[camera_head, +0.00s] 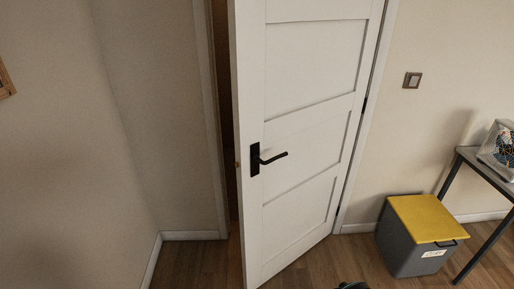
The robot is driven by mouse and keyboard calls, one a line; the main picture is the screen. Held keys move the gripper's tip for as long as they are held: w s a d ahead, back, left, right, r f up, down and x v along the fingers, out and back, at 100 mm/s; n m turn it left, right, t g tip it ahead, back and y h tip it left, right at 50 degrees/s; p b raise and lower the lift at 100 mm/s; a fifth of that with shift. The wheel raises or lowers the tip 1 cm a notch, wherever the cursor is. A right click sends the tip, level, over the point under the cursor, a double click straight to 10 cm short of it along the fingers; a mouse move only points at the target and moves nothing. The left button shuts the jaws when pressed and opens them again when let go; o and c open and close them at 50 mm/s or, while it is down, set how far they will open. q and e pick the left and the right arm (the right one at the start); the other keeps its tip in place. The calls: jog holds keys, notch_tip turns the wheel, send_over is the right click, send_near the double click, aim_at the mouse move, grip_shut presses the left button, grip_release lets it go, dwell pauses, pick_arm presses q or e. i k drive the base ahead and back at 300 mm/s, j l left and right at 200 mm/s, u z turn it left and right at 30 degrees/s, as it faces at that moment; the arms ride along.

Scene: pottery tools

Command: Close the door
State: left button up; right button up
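A white panelled door (310,119) stands ajar in the head view, hinged on its right side. Its free left edge is swung toward me and stands apart from the left side of the white frame (209,110). A dark gap shows between them. A black lever handle (268,158) sits on the door near its free edge. Neither gripper can be made out. A small dark shape shows at the bottom edge of the view, and I cannot tell what it is.
A grey bin with a yellow lid (425,217) stands right of the door. A table (482,168) holding a patterned object (501,146) stands at the far right. A wall switch (412,80) is right of the frame. A wall closes off the left. Some wooden floor (195,263) is clear.

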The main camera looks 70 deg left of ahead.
aim_at(300, 70)
jog(key=j+u, duration=0.15)
jog(key=u, duration=1.7)
